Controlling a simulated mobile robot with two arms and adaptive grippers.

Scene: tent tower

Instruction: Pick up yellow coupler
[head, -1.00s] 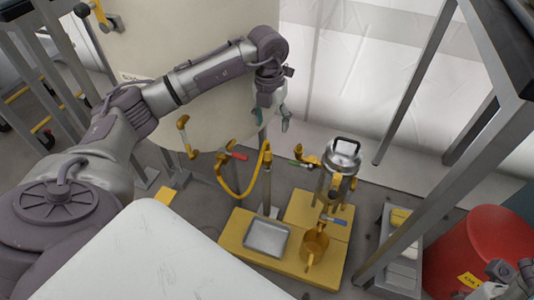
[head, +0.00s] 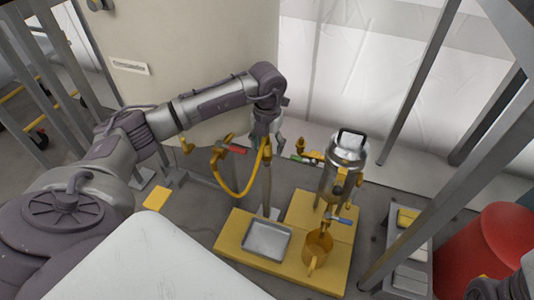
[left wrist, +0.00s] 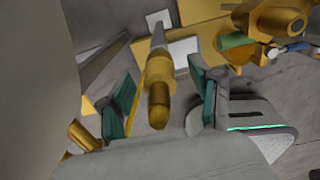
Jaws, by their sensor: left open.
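The yellow coupler (left wrist: 158,82) stands between the teal-padded fingers of my left gripper (left wrist: 162,100) in the left wrist view. The fingers are open, with a gap showing on each side of it. In the head view, my left gripper (head: 266,137) points down at the top of a yellow hose (head: 247,183), and the coupler (head: 267,150) at that hose end is partly hidden by it. A small part of my right arm shows at the bottom right corner; its fingers cannot be made out.
A large beige tank (head: 190,60) stands behind my left arm. A metal vessel (head: 342,165) with valves stands to the right, above a yellow platform (head: 237,226) with a grey tray (head: 266,241) and yellow jug (head: 318,246). Metal frame posts and a red drum (head: 492,245) are at right.

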